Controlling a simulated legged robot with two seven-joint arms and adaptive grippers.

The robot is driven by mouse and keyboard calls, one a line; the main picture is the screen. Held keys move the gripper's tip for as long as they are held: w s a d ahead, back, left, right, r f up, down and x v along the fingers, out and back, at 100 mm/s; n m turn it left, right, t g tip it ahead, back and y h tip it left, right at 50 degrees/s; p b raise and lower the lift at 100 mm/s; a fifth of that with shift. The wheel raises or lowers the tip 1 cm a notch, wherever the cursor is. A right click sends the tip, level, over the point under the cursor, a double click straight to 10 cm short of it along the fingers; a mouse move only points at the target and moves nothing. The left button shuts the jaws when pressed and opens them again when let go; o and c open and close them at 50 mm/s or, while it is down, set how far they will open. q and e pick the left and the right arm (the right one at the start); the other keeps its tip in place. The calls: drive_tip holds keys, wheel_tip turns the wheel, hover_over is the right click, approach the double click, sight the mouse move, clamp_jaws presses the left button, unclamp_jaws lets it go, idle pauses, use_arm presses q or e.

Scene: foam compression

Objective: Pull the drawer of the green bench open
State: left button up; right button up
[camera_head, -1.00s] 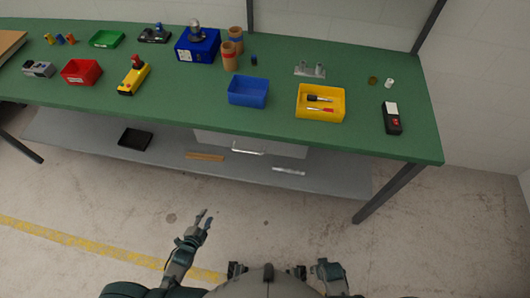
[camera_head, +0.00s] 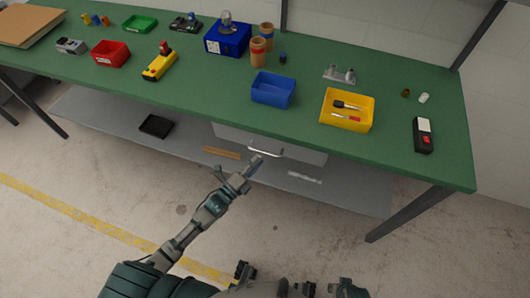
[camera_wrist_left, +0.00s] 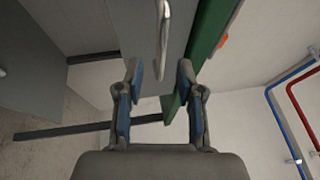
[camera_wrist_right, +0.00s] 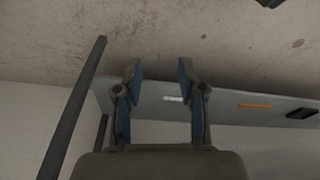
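The green bench (camera_head: 200,95) crosses the head view, with a light grey drawer (camera_head: 305,153) under its top. The drawer has a silver bar handle (camera_head: 268,154). In the left wrist view the handle (camera_wrist_left: 163,40) stands ahead of the fingers, roughly in line with the gap between them. My left gripper (camera_head: 251,168) is just below and in front of the handle, apart from it. In the left wrist view it is open and empty (camera_wrist_left: 158,82). My right gripper (camera_wrist_right: 158,75) is open and empty in its wrist view. The drawer looks closed.
A grey lower shelf (camera_head: 350,196) runs under the bench, holding a black tray (camera_head: 156,126) and a wooden strip (camera_head: 222,152). A bench leg (camera_head: 405,213) stands at the right. Bins, including a yellow one (camera_head: 347,110), stand on top. The floor in front is clear.

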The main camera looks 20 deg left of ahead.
sight(265, 153)
use_arm(q)
drive_tip(key=x, duration=0.4)
drive_tip(key=shift+d, duration=0.2)
drive_tip(key=shift+w, duration=0.2)
drive_tip(key=shift+w+a, duration=0.1)
drive_tip(key=shift+a, duration=0.15)
drive_tip(key=c, duration=0.5)
drive_tip(key=shift+d, duration=0.15)
clamp_jaws()
use_arm(e)
drive_tip(key=shift+s+d+r, duration=0.15)
drive_tip(key=shift+s+r, duration=0.05)
drive_tip(key=shift+r, duration=0.45)
